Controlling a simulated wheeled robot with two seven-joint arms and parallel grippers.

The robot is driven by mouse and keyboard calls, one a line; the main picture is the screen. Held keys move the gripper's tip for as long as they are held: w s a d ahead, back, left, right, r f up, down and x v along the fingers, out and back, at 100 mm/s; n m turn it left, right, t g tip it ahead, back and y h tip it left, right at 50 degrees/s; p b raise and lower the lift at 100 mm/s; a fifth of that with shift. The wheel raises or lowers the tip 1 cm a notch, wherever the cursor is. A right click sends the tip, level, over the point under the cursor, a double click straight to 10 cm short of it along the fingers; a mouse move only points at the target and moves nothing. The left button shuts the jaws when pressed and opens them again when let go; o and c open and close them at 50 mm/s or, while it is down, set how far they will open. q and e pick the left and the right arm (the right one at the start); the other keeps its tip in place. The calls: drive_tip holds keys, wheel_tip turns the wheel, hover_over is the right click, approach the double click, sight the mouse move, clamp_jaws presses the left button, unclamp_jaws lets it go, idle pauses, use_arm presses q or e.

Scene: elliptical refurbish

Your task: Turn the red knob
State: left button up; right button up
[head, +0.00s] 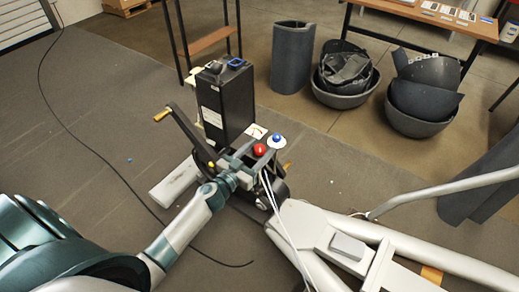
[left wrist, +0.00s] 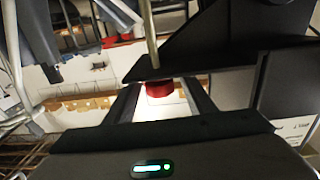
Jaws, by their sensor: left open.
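The red knob (head: 259,150) is a small round ball-like top on the machine (head: 226,98), a black upright box on a low base. My left gripper (head: 248,156) is right beside the knob in the head view, reaching in from the lower left. In the left wrist view the red knob (left wrist: 160,89) shows between the two open fingers (left wrist: 161,98), near their tips. I cannot tell whether either finger touches it. Part of the knob is hidden there by a dark plate. My right gripper is not in view.
A blue knob (head: 277,140) stands close to the right of the red one. A crank with a wooden handle (head: 163,115) sticks out to the left. A pale tubular frame (head: 345,240) fills the lower right. A black cable (head: 78,137) lies on the floor.

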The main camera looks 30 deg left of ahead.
use_arm(q)
drive_tip(key=shift+s, duration=0.1)
drive_tip(key=shift+s+a, duration=0.1)
drive_tip(key=shift+s, duration=0.4)
drive_tip(key=s+a+b, duration=0.1)
drive_tip(key=s+a, duration=0.1)
drive_tip(key=s, duration=1.4)
drive_tip(key=shift+a, duration=0.4)
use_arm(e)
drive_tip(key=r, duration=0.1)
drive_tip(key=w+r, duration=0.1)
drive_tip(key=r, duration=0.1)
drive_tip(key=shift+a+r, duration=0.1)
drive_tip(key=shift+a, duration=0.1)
